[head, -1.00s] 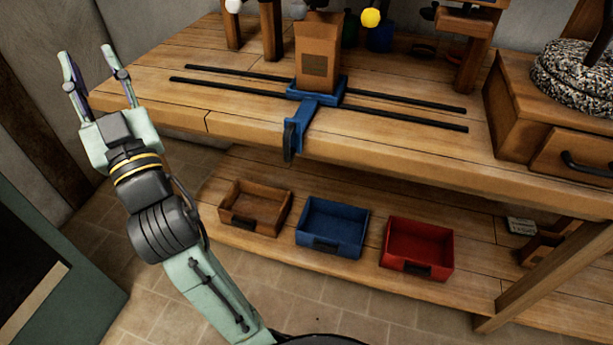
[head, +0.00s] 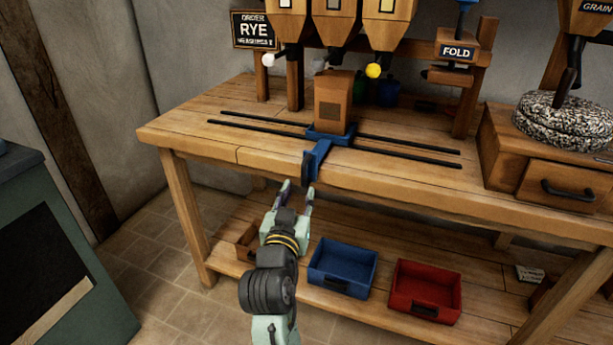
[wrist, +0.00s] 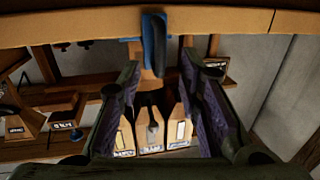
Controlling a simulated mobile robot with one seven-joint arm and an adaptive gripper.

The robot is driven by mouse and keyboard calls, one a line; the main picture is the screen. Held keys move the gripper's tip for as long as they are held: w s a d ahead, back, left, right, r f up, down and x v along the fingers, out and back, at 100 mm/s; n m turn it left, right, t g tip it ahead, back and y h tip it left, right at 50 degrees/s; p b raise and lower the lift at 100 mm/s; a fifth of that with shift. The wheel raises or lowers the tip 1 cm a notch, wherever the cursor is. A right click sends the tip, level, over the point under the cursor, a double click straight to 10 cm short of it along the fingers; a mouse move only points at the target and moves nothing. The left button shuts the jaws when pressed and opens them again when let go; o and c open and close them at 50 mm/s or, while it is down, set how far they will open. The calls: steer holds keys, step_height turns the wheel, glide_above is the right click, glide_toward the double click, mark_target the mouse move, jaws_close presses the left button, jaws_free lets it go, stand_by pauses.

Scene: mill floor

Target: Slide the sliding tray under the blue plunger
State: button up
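The blue sliding tray (head: 327,138) sits near the middle of two dark rails on the bench, with an upright brown paper bag (head: 333,100) on it. Its blue arm reaches over the front edge to a dark upright handle (head: 308,170). A blue plunger (head: 464,8), cut off by the top edge, is above the FOLD sign, right of the tray. My gripper (head: 297,190) is open and empty, just in front of and below the handle. In the wrist view the handle (wrist: 158,35) shows beyond the gap between the fingers (wrist: 160,65); I see no contact.
Hoppers (head: 334,22) with coloured knobs stand behind the tray. A millstone (head: 565,122) on a drawer cabinet is at the right. Blue (head: 343,268) and red (head: 425,291) bins are on the lower shelf; my arm partly hides a brown one. The rails right of the tray look clear.

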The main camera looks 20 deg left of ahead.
mark_target(303, 177)
steer(key=w, duration=0.2)
steer(key=w+a+p, duration=0.1)
steer(key=w, duration=0.4)
steer(key=shift+w+a+p, duration=0.15)
steer(key=shift+w+p, duration=0.15)
steer(key=shift+w, duration=0.1)
jaws_close()
stand_by(0.4)
